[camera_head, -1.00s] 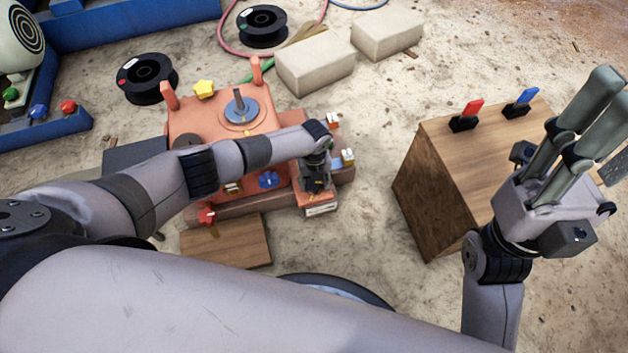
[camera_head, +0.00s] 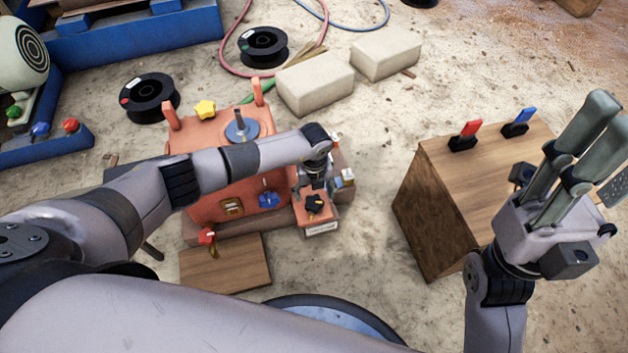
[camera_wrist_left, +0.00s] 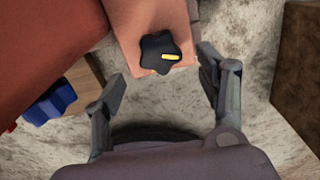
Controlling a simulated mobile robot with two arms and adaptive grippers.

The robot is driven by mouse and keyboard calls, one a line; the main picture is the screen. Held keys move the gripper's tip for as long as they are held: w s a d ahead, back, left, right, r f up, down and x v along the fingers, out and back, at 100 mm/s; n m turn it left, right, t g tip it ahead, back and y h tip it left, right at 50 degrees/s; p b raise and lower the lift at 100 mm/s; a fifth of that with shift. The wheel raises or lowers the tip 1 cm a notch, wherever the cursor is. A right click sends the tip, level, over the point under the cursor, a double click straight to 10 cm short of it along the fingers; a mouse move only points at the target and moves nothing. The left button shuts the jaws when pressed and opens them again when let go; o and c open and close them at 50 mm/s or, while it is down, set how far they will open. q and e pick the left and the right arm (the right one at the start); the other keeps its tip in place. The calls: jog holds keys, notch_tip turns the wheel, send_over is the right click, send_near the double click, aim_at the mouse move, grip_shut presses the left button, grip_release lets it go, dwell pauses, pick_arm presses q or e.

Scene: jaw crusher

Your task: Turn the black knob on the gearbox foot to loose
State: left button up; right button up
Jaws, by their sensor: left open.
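The black star-shaped knob (camera_head: 314,203) sits on the orange foot (camera_head: 316,221) at the lower right of the orange gearbox (camera_head: 215,130). My left gripper (camera_head: 316,181) is just above the knob in the head view. In the left wrist view my left gripper (camera_wrist_left: 163,66) is open, its fingers spread on either side of the knob, apart from it. A label is on the foot's front, too small to read. My right gripper (camera_head: 612,102) is open and empty at the right.
A blue knob (camera_head: 269,199), a red knob (camera_head: 207,237) and a yellow knob (camera_head: 205,109) are on or beside the gearbox. A wooden box (camera_head: 440,200) with red and blue levers stands right. Pale blocks (camera_head: 314,82) lie behind. Sandy floor is free between gearbox and box.

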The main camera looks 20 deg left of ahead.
aim_at(314, 203)
pick_arm(q)
notch_tip(314, 203, up, 6)
jog(key=shift+r, duration=0.15)
dwell(0.6)
